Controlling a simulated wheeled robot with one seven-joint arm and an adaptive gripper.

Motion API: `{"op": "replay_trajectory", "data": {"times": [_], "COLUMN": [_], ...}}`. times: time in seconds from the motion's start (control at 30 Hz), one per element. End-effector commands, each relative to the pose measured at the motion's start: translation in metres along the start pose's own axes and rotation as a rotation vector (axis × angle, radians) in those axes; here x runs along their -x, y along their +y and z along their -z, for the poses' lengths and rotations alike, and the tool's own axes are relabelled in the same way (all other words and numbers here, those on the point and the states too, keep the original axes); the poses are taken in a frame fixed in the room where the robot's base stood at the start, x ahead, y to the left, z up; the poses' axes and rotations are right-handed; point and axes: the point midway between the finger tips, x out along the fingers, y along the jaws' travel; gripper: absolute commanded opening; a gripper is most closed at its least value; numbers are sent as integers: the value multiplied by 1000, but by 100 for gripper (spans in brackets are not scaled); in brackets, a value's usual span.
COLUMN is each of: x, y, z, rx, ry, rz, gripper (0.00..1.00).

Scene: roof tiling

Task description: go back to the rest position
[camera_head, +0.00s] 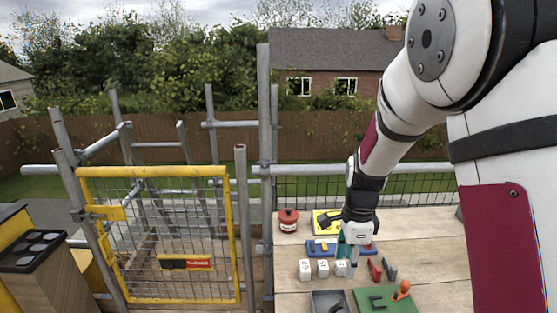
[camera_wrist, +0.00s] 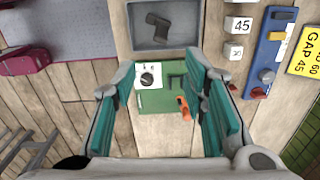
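My gripper (camera_head: 348,256) is above the wooden worktop (camera_head: 430,235), near the white blocks in the head view. In the wrist view my gripper (camera_wrist: 161,78) is open, its teal-padded fingers wide apart with nothing between them. Beyond the fingers is a green mat (camera_wrist: 150,102), which also shows in the head view (camera_head: 385,303). On it are a white card with a dark knob (camera_wrist: 148,77), a dark bracket (camera_wrist: 177,80) and an orange item (camera_wrist: 184,107). The rest position itself is not marked in either view.
A grey tray (camera_wrist: 163,38) holds a dark part. A yellow mesh gate (camera_head: 160,300) and scaffold poles (camera_head: 265,150) stand left.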

Motion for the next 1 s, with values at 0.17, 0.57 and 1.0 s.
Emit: {"op": "replay_trajectory", "data": {"times": [0.17,0.57,1.0], "x": [66,172,221], "y": [24,110,212], "z": [-3,0,11], "rx": [249,865,1471], "ry": [-33,33,296], "rz": [82,262,364], "gripper": [40,40,40]}}
